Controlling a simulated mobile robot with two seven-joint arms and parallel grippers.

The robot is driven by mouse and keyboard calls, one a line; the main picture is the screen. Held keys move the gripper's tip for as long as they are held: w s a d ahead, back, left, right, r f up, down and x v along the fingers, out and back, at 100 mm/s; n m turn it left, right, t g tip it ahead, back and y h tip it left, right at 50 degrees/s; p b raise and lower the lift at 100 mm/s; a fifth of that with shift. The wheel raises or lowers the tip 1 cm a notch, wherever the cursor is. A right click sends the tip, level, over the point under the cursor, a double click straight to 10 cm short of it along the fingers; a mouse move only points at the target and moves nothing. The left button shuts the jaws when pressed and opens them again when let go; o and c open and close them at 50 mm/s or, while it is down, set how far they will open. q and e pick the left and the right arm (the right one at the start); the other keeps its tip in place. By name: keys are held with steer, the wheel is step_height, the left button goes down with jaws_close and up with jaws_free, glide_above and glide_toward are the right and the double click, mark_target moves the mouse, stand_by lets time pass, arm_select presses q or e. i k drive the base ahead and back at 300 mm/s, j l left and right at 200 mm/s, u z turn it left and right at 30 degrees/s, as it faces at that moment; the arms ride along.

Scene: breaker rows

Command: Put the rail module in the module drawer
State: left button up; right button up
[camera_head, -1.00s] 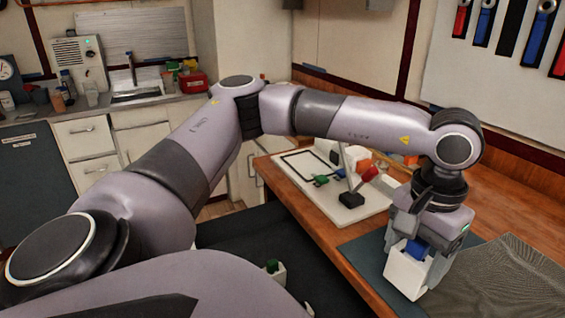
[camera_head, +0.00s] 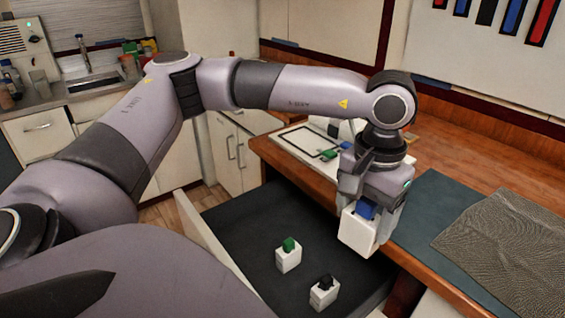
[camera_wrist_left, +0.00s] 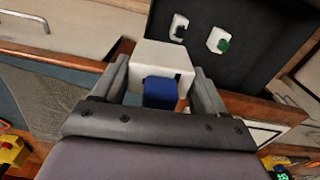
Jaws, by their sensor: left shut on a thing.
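The rail module (camera_head: 357,233) is a white block with a blue switch on top. My left gripper (camera_head: 372,205) is shut on it and holds it upright at the bench's front edge, beside the open drawer. The left wrist view shows the module (camera_wrist_left: 160,58) between both fingers of the left gripper (camera_wrist_left: 160,85). The open module drawer (camera_head: 235,226) has a dark floor. Inside it stand a white module with a green switch (camera_head: 288,256) and one with a black switch (camera_head: 323,293). My right gripper is not in view.
A wooden bench (camera_head: 460,160) runs along the right, with a blue-grey mat (camera_head: 425,215) and a dark ridged mat (camera_head: 500,240). A white board (camera_head: 305,150) with small parts lies at its far end. The drawer's left half is free.

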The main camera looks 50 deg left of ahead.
mark_target(260, 234)
steer(key=j, duration=0.65)
steer(key=k+j, duration=0.1)
steer(key=j, duration=0.5)
